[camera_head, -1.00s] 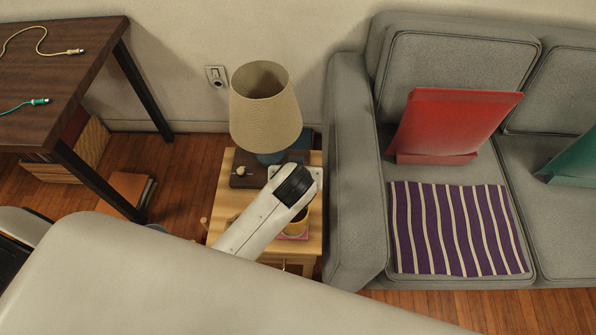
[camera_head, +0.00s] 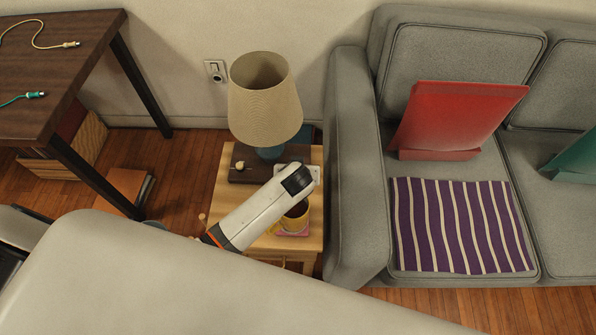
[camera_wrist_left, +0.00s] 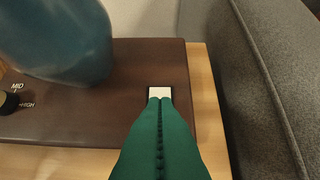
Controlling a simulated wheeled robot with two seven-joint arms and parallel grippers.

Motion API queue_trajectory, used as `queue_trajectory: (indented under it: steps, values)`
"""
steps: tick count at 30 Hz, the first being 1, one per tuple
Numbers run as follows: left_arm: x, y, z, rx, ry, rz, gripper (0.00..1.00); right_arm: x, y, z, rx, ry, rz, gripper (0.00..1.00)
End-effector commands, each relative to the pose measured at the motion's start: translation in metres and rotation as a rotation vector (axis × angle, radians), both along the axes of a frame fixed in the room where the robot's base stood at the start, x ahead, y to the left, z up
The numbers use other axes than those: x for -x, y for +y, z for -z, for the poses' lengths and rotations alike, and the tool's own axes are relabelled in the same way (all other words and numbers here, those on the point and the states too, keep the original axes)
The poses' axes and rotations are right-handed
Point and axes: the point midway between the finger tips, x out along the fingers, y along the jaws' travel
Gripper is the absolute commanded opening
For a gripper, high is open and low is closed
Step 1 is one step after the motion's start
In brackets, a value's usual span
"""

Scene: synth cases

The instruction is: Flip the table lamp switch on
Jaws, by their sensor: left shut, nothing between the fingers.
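The table lamp (camera_head: 265,105) stands on the wooden side table with a beige shade that shows no glow. Its blue body (camera_wrist_left: 62,38) and dark brown base (camera_wrist_left: 100,115) fill much of the left wrist view. A small white switch (camera_wrist_left: 160,92) in a black frame sits near the base's right edge. My left gripper (camera_wrist_left: 160,101) has its green fingers shut and empty, with the tips right at the switch's near edge. I cannot tell whether they touch it. In the head view the fingers are hidden behind my left arm. My right gripper is not in view.
A knob (camera_wrist_left: 9,102) marked MID and HIGH is on the base's left. A yellow mug (camera_head: 294,217) on a pink coaster is close to my arm on the side table (camera_head: 228,190). The grey sofa (camera_head: 352,160) stands close on the right. A wall outlet (camera_head: 215,71) is behind.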

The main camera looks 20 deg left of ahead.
Motion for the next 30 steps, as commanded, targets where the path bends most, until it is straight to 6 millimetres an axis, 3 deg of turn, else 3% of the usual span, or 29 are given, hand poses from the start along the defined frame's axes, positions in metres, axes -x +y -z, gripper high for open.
queue_trajectory:
  steps: [16,30]
  values:
    - [0.004,-0.002,0.012,0.002,0.001,-0.001,0.00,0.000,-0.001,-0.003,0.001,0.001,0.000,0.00]
    - [0.003,-0.001,0.002,0.000,-0.001,0.000,0.00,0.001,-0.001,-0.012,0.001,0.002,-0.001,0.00]
